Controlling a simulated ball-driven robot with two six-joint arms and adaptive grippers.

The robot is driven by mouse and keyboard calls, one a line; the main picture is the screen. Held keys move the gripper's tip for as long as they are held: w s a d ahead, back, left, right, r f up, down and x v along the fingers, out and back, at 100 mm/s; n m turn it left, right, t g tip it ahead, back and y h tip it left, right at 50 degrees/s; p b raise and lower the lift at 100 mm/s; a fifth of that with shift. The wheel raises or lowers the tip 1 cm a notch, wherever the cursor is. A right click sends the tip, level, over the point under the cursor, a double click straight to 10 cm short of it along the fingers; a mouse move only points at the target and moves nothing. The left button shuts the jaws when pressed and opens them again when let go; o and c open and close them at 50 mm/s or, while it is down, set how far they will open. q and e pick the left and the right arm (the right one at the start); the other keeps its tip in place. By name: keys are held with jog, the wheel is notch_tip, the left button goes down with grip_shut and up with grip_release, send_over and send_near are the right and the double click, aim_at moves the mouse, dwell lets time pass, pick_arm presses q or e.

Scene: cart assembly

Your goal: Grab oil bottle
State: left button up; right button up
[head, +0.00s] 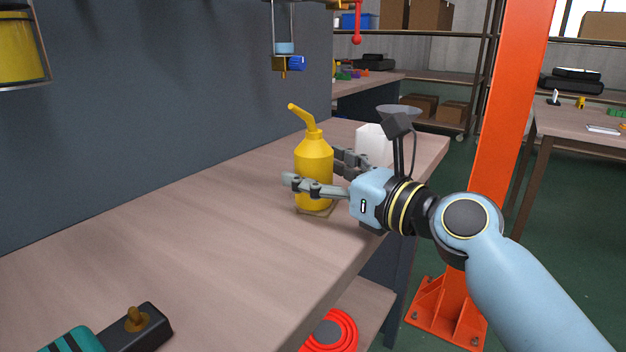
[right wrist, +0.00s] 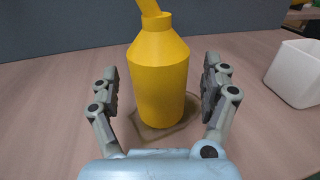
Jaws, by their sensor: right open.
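The yellow oil bottle (head: 313,162) stands upright on the wooden bench, its spout angled up to the left. My right gripper (head: 312,172) is open, with one finger on each side of the bottle's body. In the right wrist view the bottle (right wrist: 158,78) stands between the two fingers (right wrist: 160,92), with a visible gap on both sides. The bottle's lower side is partly hidden by a finger in the head view. My left gripper is not in view.
A white container (head: 371,143) stands on the bench just behind my right gripper; it also shows at right in the right wrist view (right wrist: 297,73). A black and teal tool (head: 135,325) lies at the near left. The bench middle is clear. An orange post (head: 503,130) rises at right.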

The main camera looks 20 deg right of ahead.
jog(key=shift+x, duration=0.8)
jog(key=c, duration=1.3)
jog(key=shift+c, duration=0.7)
jog(key=shift+r, duration=0.15)
